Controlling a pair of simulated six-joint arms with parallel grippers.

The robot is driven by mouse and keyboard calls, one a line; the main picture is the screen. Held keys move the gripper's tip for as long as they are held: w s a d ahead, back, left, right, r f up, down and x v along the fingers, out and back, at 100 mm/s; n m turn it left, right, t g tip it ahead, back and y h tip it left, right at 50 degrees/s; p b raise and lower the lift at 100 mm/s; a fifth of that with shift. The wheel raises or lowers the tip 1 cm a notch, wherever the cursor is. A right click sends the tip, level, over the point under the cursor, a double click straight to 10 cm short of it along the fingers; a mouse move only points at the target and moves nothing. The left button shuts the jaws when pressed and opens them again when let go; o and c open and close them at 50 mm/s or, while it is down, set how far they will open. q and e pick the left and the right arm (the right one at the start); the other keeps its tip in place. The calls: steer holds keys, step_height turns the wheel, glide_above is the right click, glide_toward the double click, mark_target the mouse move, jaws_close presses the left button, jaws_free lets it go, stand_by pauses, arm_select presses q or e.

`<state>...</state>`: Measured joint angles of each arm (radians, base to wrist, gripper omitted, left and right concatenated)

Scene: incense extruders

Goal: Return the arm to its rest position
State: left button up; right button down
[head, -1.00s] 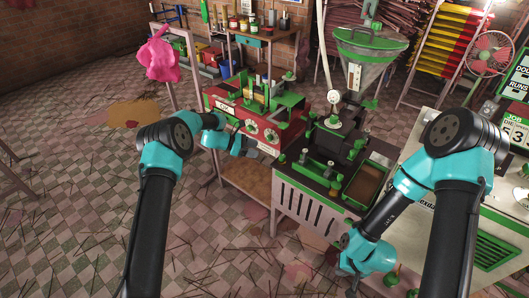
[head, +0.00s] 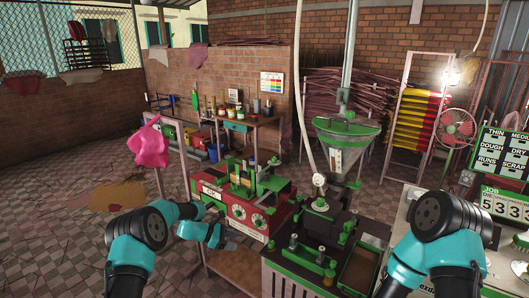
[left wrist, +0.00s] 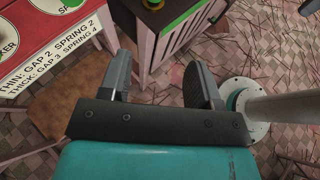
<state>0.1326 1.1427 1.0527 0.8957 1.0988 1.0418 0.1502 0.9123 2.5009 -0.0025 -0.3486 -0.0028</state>
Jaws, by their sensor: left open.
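My left arm comes in from the left in the head view, with its left gripper (head: 232,242) low in front of the red machine (head: 240,213). In the left wrist view, the two dark fingers of the left gripper (left wrist: 163,88) stand wide apart with nothing between them. The wrist view shows part of the red panel (left wrist: 40,50) at upper left with a label about gap and spring. My right arm shows only its elbow and upper links at the right of the head view; its gripper is out of frame.
A dark-topped green extruder (head: 300,262) with a hopper (head: 345,130) above it stands right of the left gripper. A pink cloth (head: 151,145) hangs on a frame at left. A job board (head: 503,203) and a fan (head: 457,128) are at right. Tiled floor is open at left.

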arm_select(q)
steer(key=s+a+f+m+g+y, duration=0.1)
steer(key=s+a+f+m+y, duration=0.15)
steer(key=s+f, duration=0.55)
steer(key=s+a+f+m+g+y, duration=0.15)
steer(key=s+f+m+y, duration=0.35)
steer(key=s, duration=0.6)
steer(key=s+a+m+t+y, duration=0.1)
steer(key=s+m, duration=0.9)
steer(key=s, duration=1.2)
steer(key=shift+a+r, duration=0.4)
steer(key=shift+a, duration=0.3)
steer(key=shift+s+a, duration=0.1)
steer(key=shift+s, duration=0.05)
